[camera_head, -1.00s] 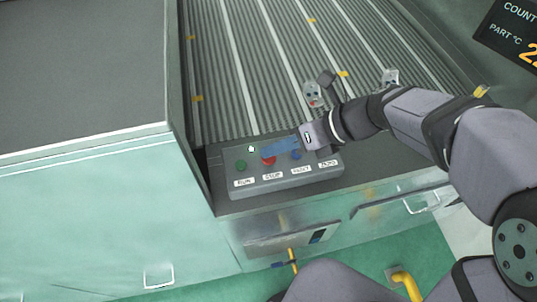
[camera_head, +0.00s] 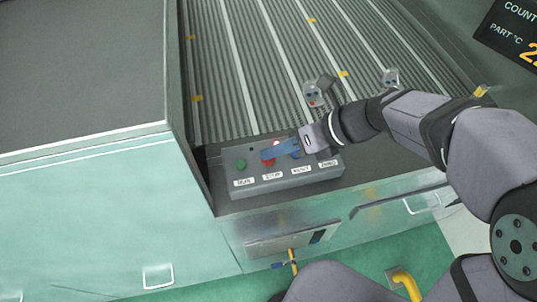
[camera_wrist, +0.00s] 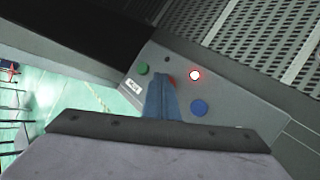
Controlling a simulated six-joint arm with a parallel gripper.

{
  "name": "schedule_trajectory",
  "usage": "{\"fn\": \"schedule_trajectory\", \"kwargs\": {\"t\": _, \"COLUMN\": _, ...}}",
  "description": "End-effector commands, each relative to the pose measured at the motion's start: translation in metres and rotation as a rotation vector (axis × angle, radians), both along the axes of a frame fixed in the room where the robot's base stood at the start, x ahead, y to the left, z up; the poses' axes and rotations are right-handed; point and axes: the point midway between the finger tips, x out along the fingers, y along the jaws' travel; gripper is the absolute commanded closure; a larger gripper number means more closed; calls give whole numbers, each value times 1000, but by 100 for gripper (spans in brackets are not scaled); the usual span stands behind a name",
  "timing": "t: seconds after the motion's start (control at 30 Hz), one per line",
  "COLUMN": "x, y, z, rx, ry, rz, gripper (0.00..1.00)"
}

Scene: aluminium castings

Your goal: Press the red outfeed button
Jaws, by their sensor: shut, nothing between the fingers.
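The red button (camera_head: 269,162) is on the sloped grey control box, second from the left, above a label that seems to read STOP. My gripper (camera_head: 264,155) is shut and empty, its blue fingers reaching left across the box with the tips over the red button's upper part. In the wrist view the fingertips (camera_wrist: 157,78) hide most of the red button (camera_wrist: 172,79), and only its right edge shows. The tips look on or very close to the button; I cannot tell whether it is pushed in.
A green button (camera_head: 241,165) lies left and a blue button (camera_wrist: 199,107) right of the red one. A small lamp (camera_wrist: 195,75) glows white with a red rim; another indicator (camera_wrist: 168,59) is dark. The ribbed conveyor (camera_head: 270,60) carries metal parts behind the box (camera_head: 290,184).

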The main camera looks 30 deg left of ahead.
Motion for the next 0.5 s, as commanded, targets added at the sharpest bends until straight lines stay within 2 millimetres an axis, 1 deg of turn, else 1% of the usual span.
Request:
{"fn": "schedule_trajectory", "kwargs": {"t": 0.27, "x": 0, "y": 0, "z": 2, "rx": -2, "ry": 0, "rz": 1, "gripper": 100}}
{"fn": "schedule_trajectory", "kwargs": {"t": 0.5, "x": 0, "y": 0, "z": 12, "rx": -1, "ry": 1, "rz": 0, "gripper": 100}}
